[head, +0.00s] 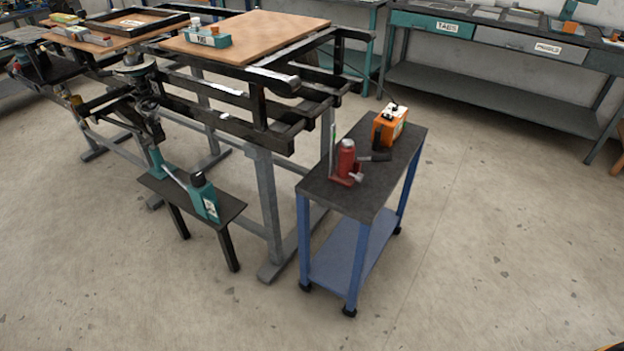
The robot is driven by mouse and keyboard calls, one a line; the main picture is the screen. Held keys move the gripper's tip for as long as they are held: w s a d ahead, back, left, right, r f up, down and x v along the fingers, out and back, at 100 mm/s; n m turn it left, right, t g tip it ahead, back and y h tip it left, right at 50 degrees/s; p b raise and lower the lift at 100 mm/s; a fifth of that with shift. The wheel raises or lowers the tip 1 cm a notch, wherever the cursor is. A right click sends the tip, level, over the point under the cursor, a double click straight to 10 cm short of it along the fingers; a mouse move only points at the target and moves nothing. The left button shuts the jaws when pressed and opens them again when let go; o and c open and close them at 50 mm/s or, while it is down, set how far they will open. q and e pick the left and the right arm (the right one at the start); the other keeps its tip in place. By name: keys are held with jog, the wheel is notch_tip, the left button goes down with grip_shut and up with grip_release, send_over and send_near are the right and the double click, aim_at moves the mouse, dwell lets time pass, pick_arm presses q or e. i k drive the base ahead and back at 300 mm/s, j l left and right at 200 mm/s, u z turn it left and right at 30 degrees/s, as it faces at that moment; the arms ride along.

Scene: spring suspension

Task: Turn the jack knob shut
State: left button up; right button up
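A red bottle jack (347,160) stands upright on the dark top of a small blue-legged cart (385,190), near its left edge. A small pale knob (357,177) sticks out low on the jack's right front side; whether it is open or shut is too small to tell. Neither of my grippers shows in the head view.
An orange box (390,127) stands behind the jack on the cart. A black frame on grey legs (268,205) stands close on the left, with a low black stand (228,208) holding a teal device (204,198). The floor in front and to the right is clear.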

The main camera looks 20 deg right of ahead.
aim_at(359, 177)
jog(key=u, duration=2.4)
jog(key=k+l+u, duration=0.25)
jog(key=l+u, duration=0.15)
jog(key=k+l+u, duration=0.65)
jog(key=u, duration=0.15)
